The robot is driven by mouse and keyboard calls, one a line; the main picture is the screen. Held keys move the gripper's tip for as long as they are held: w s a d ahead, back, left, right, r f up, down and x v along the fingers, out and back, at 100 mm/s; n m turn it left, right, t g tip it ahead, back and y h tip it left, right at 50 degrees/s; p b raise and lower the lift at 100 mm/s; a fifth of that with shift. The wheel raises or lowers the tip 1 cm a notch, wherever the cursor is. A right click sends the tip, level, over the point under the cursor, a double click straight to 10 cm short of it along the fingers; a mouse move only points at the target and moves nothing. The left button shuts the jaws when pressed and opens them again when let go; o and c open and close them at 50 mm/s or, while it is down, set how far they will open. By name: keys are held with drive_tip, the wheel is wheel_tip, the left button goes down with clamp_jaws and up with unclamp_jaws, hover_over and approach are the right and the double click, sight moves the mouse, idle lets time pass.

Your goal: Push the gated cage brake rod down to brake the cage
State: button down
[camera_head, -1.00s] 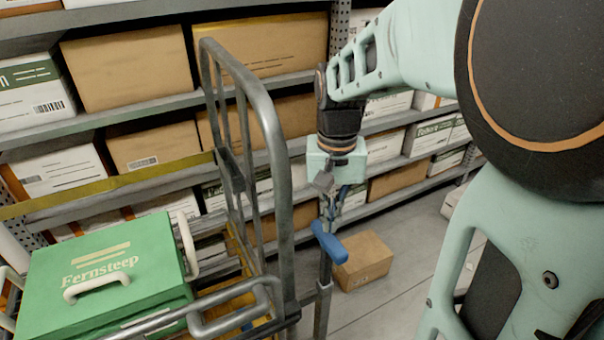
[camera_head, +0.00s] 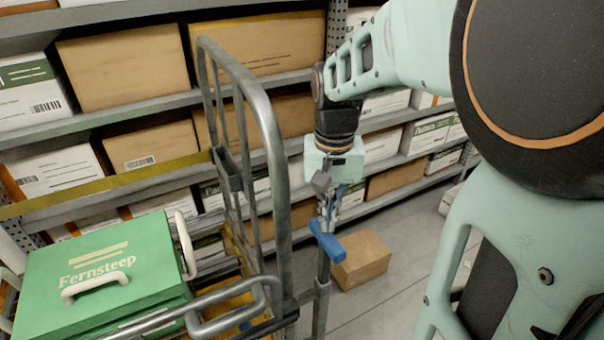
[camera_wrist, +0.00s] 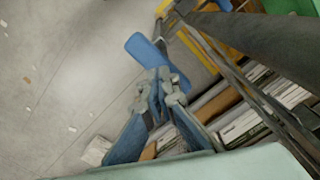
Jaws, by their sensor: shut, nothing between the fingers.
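The cage (camera_head: 276,170) is a grey tubular metal frame at left centre in the head view. Its brake rod (camera_head: 322,305) stands upright at the cage's right side, topped by a blue handle (camera_head: 327,241) that slants down to the right. The handle also shows in the wrist view (camera_wrist: 146,50), just beyond my fingertips. My gripper (camera_head: 328,212) points down directly above the handle, shut and empty. In the wrist view my gripper's fingertips (camera_wrist: 162,78) are together and overlap the handle's near end. I cannot tell whether they touch it.
Green Fernsteep crates (camera_head: 98,265) with pale handles sit in the cage. A yellow bar (camera_head: 110,183) crosses behind them. A cardboard box (camera_head: 362,260) lies on the floor right of the rod. Racks of boxes (camera_head: 125,68) fill the back.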

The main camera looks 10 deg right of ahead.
sight(327, 234)
idle(0.4)
drive_tip(key=shift+f+b, duration=2.7)
drive_tip(key=shift+f, duration=1.05)
wheel_tip(327, 234, up, 7)
drive_tip(key=p, duration=0.6)
drive_tip(key=shift+r, duration=0.2)
drive_tip(key=shift+f, duration=0.1)
